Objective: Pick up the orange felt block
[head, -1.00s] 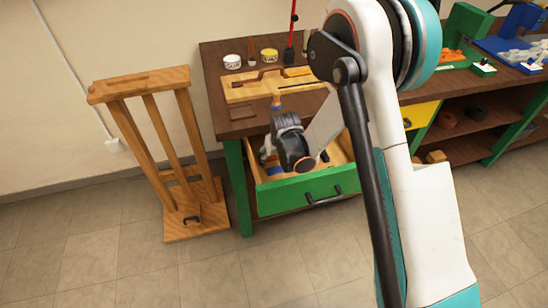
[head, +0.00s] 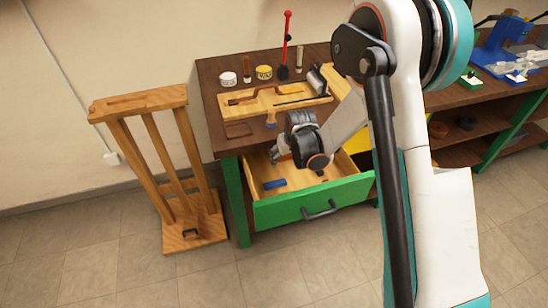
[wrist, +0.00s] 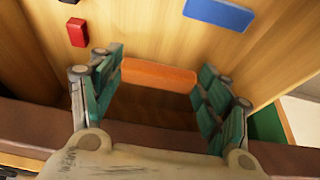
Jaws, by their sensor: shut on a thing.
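The orange felt block (wrist: 158,75) lies crosswise between the fingertips of my gripper (wrist: 159,78) in the wrist view. The two green-padded fingers are shut on its ends. In the head view my gripper (head: 279,155) is over the back left of the open green-fronted drawer (head: 313,201). The orange block cannot be made out there, hidden by my wrist and gripper. I cannot tell how high the block is above the drawer floor.
A blue block (wrist: 219,13) and a small red block (wrist: 77,32) lie on the drawer floor. The brown tabletop (head: 221,103) overhangs the drawer's back, its edge close to my gripper. A wooden stand (head: 141,106) is at left.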

